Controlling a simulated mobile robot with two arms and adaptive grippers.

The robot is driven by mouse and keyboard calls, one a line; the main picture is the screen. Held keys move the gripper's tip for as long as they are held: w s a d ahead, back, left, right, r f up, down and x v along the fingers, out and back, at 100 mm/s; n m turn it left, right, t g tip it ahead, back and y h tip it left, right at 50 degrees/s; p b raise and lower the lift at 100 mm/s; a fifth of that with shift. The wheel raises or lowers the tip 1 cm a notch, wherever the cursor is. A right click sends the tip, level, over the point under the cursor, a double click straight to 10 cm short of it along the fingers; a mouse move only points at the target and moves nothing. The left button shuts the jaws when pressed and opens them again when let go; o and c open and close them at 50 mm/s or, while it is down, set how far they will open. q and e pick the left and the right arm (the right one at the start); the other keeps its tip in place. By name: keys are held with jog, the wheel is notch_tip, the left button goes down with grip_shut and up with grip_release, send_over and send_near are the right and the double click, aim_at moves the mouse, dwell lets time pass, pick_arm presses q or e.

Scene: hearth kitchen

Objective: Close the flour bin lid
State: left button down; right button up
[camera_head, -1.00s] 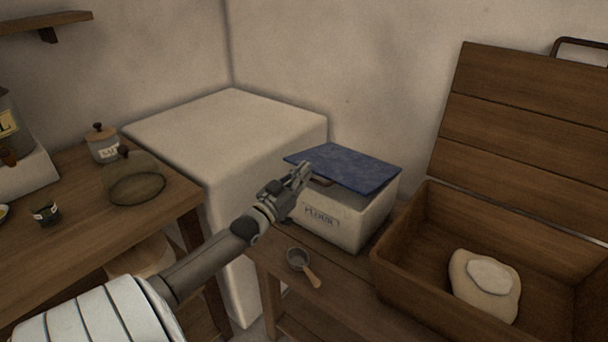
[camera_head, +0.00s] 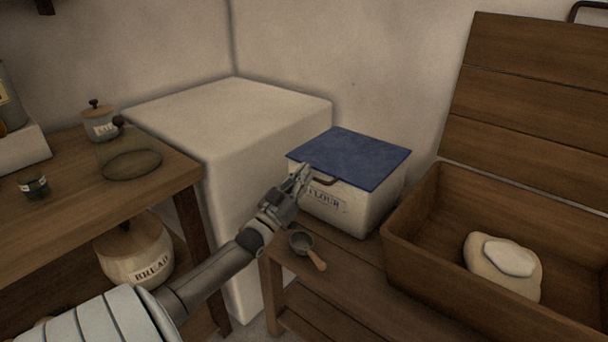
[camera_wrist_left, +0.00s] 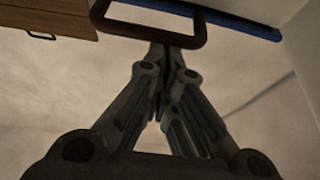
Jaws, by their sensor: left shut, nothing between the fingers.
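The cream flour bin (camera_head: 355,205) stands on a low wooden bench, with "FLOUR" lettered on its front. Its blue lid (camera_head: 350,158) lies across the top and looks flat on the rim, though the left front corner is partly behind my fingers. A dark handle (camera_head: 325,181) sticks out from the lid's front edge. My left gripper (camera_head: 303,172) is shut and empty at the lid's front left, by the handle. In the left wrist view the handle (camera_wrist_left: 150,37) loops just beyond the fingertips, and the lid's blue edge (camera_wrist_left: 240,27) shows. My right gripper is not in view.
A scoop (camera_head: 302,243) lies on the bench (camera_head: 350,262) before the bin. An open wooden chest (camera_head: 425,225) with dough inside stands close on the right. A pale block (camera_head: 230,130) is behind; a table (camera_head: 85,195) with jars is left.

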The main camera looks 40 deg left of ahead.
pick_arm(q)
jog(key=shift+s+f, duration=0.1)
jog(key=shift+f, duration=0.45)
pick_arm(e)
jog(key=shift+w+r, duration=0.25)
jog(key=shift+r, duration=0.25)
pick_arm(q)
jog(key=shift+d+f, duration=0.1)
jog(key=shift+f, duration=0.1)
jog(key=r+v, duration=0.1)
jog(key=v, duration=1)
jog(key=shift+s, duration=0.5)
jog(key=shift+f, duration=0.15)
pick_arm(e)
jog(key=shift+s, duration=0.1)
